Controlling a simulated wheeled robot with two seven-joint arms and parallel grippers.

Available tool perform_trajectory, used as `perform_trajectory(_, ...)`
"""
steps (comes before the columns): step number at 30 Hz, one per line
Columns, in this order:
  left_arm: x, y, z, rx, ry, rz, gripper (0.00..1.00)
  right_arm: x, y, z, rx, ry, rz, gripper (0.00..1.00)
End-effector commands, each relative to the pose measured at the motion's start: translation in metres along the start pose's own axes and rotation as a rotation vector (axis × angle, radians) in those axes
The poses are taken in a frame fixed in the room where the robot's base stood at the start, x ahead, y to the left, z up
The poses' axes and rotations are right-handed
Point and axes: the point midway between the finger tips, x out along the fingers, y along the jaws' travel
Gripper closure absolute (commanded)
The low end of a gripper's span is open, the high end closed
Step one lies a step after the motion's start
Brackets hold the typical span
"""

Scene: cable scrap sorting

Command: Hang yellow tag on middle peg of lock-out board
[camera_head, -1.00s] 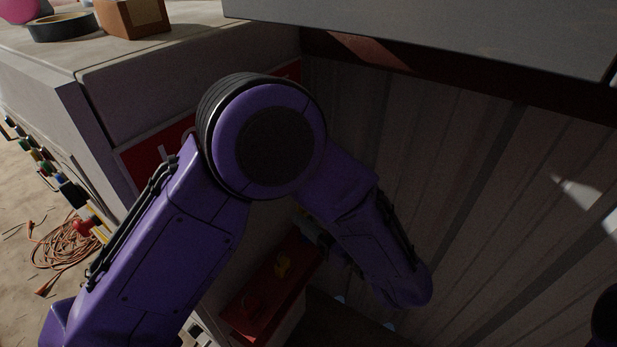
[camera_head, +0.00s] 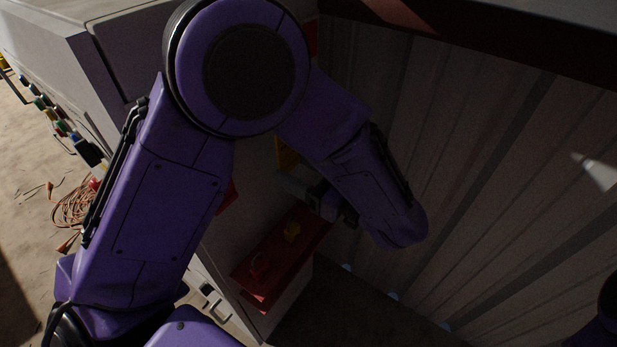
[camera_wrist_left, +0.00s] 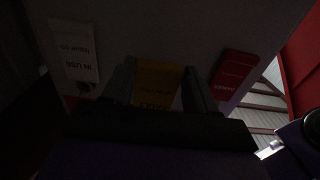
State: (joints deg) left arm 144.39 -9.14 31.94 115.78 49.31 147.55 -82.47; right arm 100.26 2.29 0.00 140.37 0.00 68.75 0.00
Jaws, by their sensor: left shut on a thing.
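The yellow tag (camera_wrist_left: 157,82) is between the two fingers of my left gripper (camera_wrist_left: 158,90), which is shut on it, in front of a pale board (camera_wrist_left: 150,35). Its yellow also shows in the head view (camera_head: 287,155), partly covered by my arm. A white tag (camera_wrist_left: 75,50) reading "IN USE" is on the board left of the gripper in the wrist view. A red tag (camera_wrist_left: 233,74) is to its right. All lettering appears upside down there. The pegs are too dark or hidden to make out. My right gripper is out of view.
A dark ribbed wall (camera_head: 480,180) stands to the right. Orange cable (camera_head: 72,207) lies on the ground at left.

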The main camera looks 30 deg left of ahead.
Motion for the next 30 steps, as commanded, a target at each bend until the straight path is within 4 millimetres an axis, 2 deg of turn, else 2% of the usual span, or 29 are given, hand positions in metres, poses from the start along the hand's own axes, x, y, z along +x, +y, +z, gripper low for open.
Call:
perform_trajectory(11, 0.028, -0.001, 0.005, 0.000, -0.001, -0.002, 0.59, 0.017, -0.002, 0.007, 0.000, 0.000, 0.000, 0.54)
perform_trajectory(13, 0.033, -0.001, 0.005, 0.000, -0.001, -0.002, 0.62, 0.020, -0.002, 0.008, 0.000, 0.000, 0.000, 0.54)
perform_trajectory(15, 0.037, -0.001, 0.005, 0.000, -0.001, -0.001, 0.70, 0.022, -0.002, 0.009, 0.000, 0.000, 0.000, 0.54)
perform_trajectory(21, 0.047, 0.000, 0.009, 0.002, 0.000, -0.001, 0.71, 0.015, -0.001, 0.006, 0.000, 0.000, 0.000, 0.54)
perform_trajectory(30, 0.049, 0.000, 0.013, 0.000, 0.000, 0.000, 0.71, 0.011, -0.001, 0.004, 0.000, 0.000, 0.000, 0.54)
